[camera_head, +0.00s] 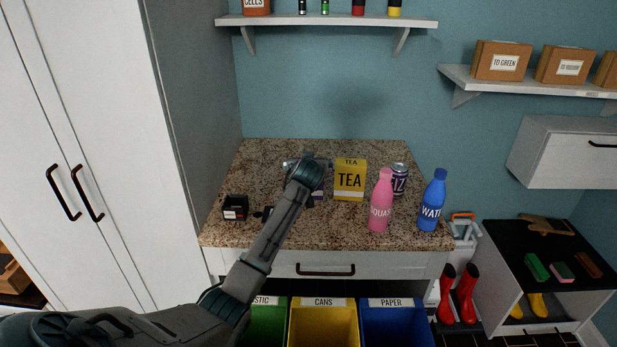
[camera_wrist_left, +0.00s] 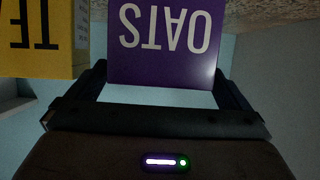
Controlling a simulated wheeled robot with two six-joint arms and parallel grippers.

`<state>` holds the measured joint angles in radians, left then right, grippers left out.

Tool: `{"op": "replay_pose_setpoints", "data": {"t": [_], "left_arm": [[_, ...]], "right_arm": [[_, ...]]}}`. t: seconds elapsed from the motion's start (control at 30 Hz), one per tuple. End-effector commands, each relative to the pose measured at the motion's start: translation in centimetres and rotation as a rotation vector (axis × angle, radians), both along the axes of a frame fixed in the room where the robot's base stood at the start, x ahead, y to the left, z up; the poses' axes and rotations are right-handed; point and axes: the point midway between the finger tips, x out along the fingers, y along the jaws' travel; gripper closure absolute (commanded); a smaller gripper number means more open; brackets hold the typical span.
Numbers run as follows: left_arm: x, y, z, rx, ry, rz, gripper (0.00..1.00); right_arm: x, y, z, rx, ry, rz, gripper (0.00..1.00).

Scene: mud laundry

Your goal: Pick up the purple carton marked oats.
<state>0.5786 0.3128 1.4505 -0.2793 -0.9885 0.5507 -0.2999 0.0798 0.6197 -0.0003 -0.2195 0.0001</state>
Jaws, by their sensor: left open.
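The purple carton marked OATS (camera_wrist_left: 165,45) fills the top middle of the left wrist view, upside down there. In the head view only a small purple part of the carton (camera_head: 319,196) shows behind my left arm, on the granite counter (camera_head: 265,160). My left gripper (camera_wrist_left: 162,82) is open, with one finger on each side of the carton; I cannot tell whether either finger touches it. In the head view my left gripper (camera_head: 307,163) is partly hidden by its own wrist. My right gripper is not in view.
A yellow TEA carton (camera_head: 350,181) stands close to the right of the oats. A pink bottle (camera_head: 381,202), a purple can (camera_head: 399,178) and a blue bottle (camera_head: 433,200) stand farther right. A small dark box (camera_head: 235,207) is at left. Bins stand below the counter.

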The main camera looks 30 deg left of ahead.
Motion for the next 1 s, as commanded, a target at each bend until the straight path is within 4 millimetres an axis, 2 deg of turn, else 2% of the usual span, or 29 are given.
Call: {"op": "replay_pose_setpoints", "data": {"t": [0.07, 0.23, 0.53, 0.57, 0.7, 0.8, 1.0], "left_arm": [[0.7, 0.6, -0.3, 0.000, 0.003, 0.001, 0.00], [2.0, 1.3, -1.0, -0.001, 0.001, -0.001, 0.00], [2.3, 1.4, -1.4, -0.001, 0.000, -0.002, 0.00], [2.3, 1.4, -1.4, -0.001, 0.000, -0.002, 0.02], [2.3, 1.4, -1.4, -0.001, 0.000, -0.002, 0.29], [2.3, 1.4, -1.3, -0.001, 0.000, -0.002, 0.46], [2.3, 1.4, -1.3, -0.001, 0.001, -0.001, 0.47]], "right_arm": [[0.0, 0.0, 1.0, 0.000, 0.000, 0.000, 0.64], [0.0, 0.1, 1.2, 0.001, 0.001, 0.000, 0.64], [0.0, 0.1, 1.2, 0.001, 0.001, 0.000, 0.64], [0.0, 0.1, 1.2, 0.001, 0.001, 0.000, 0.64], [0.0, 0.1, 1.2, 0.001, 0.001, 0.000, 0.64], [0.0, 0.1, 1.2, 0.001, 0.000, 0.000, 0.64], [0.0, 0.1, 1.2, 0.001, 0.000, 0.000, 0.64]]}}
